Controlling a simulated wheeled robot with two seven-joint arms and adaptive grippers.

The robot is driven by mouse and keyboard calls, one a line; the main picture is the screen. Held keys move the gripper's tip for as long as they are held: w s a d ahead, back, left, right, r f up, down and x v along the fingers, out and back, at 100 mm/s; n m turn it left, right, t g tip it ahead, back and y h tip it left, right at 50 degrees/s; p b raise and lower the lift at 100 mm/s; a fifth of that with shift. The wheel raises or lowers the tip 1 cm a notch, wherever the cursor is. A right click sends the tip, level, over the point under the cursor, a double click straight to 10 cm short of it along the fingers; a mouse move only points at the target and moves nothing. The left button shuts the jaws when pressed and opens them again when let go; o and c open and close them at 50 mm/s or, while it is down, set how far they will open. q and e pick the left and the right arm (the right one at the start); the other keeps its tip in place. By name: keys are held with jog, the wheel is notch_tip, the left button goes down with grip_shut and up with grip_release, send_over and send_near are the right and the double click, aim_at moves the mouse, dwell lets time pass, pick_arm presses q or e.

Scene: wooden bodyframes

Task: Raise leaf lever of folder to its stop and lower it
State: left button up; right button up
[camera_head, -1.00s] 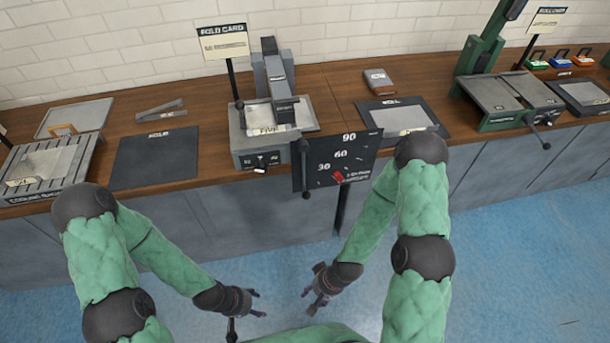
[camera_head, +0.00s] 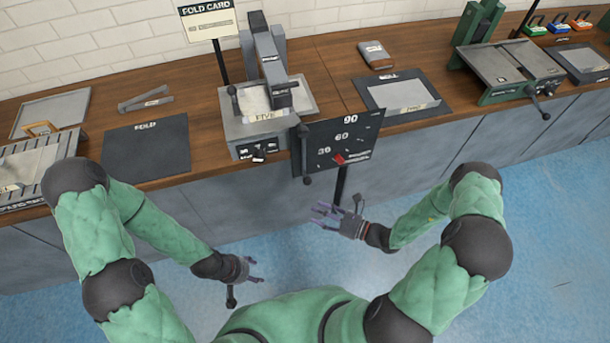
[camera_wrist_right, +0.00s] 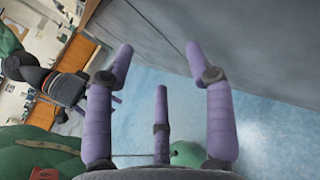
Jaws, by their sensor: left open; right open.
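The folder (camera_head: 240,134) is a grey machine on the wooden bench, with a dark upright arm and a tray marked FIVE. At its right side a dark lever with a knob (camera_head: 305,155) hangs down in front of a black angle plate (camera_head: 338,140) marked 30, 60 and 90. A red pointer (camera_head: 340,159) sits low on the plate. My right gripper (camera_head: 322,213) is open and empty, in the air below and in front of the plate. Its spread purple fingers show in the right wrist view (camera_wrist_right: 160,75). My left gripper (camera_head: 254,271) is open and empty, low over the floor.
A FOLD CARD sign (camera_head: 208,20) stands behind the folder. A dark mat (camera_head: 146,148) lies left of it, and another mat with a sheet (camera_head: 404,95) lies right. A green machine (camera_head: 510,72) stands further right. The blue floor (camera_head: 400,260) before the bench is clear.

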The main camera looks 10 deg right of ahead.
aim_at(308, 181)
jog(key=w+d+r+m+t+h, duration=0.1)
jog(key=w+d+m+t+h, duration=0.15)
jog(key=d+t, duration=0.2)
jog(key=shift+m+g, duration=0.25)
jog(key=shift+g, duration=0.3)
jog(key=b+x, duration=0.2)
jog(key=x, duration=0.9)
jog(key=shift+w+d+r+b, duration=0.15)
jog(key=shift+d+b, duration=0.05)
jog(key=shift+b, duration=0.2)
pick_arm(q)
jog(key=f, duration=0.2)
jog(key=shift+w+f, duration=0.35)
jog(key=shift+f, duration=0.05)
pick_arm(e)
grip_shut()
